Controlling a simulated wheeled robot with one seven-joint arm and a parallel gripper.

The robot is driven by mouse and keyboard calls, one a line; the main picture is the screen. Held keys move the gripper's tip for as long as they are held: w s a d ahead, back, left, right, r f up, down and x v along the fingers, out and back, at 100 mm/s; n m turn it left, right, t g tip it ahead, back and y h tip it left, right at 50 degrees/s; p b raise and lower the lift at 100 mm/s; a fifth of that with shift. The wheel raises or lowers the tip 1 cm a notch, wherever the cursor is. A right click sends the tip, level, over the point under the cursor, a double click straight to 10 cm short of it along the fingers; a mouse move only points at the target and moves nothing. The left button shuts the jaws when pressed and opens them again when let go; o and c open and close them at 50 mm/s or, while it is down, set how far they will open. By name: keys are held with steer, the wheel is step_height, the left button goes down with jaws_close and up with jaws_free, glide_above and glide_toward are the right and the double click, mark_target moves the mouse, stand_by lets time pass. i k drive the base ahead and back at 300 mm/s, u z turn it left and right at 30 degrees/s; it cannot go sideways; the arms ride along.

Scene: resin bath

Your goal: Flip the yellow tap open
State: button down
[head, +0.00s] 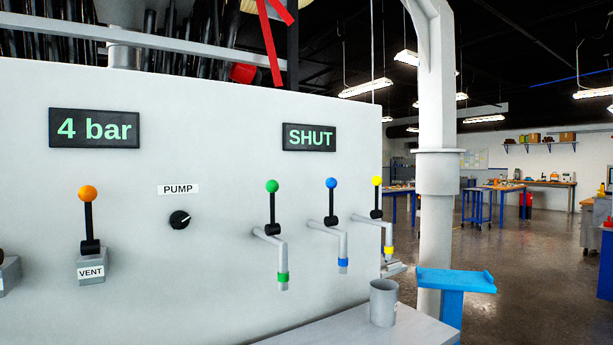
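The yellow tap (388,235) is at the right end of a row of taps on a pale panel in the head view. Its black lever stands upright with a yellow ball (377,181) on top. Its grey spout bends down and carries a yellow band. The blue tap (343,245) and green tap (283,260) are to its left, their levers also upright. A dark display (309,138) above them reads SHUT. My gripper is not in view.
A grey cup (383,303) stands on a grey ledge (340,331) below the taps. A blue stand (455,280) is to its right. The panel also carries a vent lever (89,225), a pump knob (180,220) and a 4 bar display (94,128). Open floor lies beyond.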

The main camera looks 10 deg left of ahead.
mark_target(377, 181)
steer(key=u, duration=0.4)
steer(key=i, duration=0.75)
steer(key=u, duration=0.4)
